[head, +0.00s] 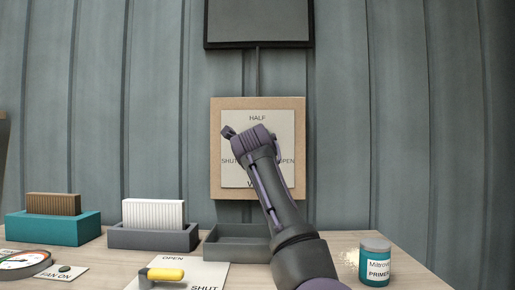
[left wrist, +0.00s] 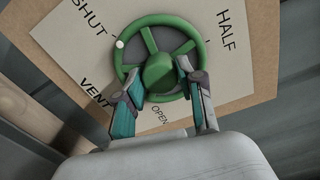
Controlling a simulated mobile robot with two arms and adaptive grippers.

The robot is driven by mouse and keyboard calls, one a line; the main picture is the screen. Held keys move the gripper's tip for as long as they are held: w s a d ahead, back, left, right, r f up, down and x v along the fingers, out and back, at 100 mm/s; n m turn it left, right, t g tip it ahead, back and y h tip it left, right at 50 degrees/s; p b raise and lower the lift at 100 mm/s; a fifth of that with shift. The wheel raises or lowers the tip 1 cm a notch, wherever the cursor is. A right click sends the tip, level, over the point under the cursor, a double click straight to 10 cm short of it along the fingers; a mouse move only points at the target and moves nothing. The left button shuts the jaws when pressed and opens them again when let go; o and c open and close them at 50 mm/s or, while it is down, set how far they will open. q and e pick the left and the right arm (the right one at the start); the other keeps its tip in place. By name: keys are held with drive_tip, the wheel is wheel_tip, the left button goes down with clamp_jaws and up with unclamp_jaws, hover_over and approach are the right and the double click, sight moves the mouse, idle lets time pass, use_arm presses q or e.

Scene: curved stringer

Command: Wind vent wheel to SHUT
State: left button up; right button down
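The vent wheel is a green spoked wheel (left wrist: 190,29) on a white label panel, close up in the left wrist view. A white dot on its rim lies on the side toward the word SHUT. My left gripper (left wrist: 160,75) is at the wheel, its two fingers spread on either side of the round hub. I see no clear grip on the hub. In the head view my arm and left gripper (head: 245,140) hide the wheel. The panel (head: 285,128) reads HALF at top, SHUT at left and OPEN at right. My right gripper is not in view.
A dark screen (head: 258,22) hangs above the panel. Below, the table holds a teal holder (head: 55,228), a grey holder (head: 150,237), an empty grey tray (head: 235,250), a yellow-handled lever (head: 165,274), a gauge (head: 22,263) and a primer jar (head: 375,262).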

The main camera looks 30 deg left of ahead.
use_arm(q)
drive_tip(key=o, duration=0.4)
drive_tip(key=v, duration=1.2)
drive_tip(key=shift+s, duration=0.15)
drive_tip(key=shift+a+f, duration=0.1)
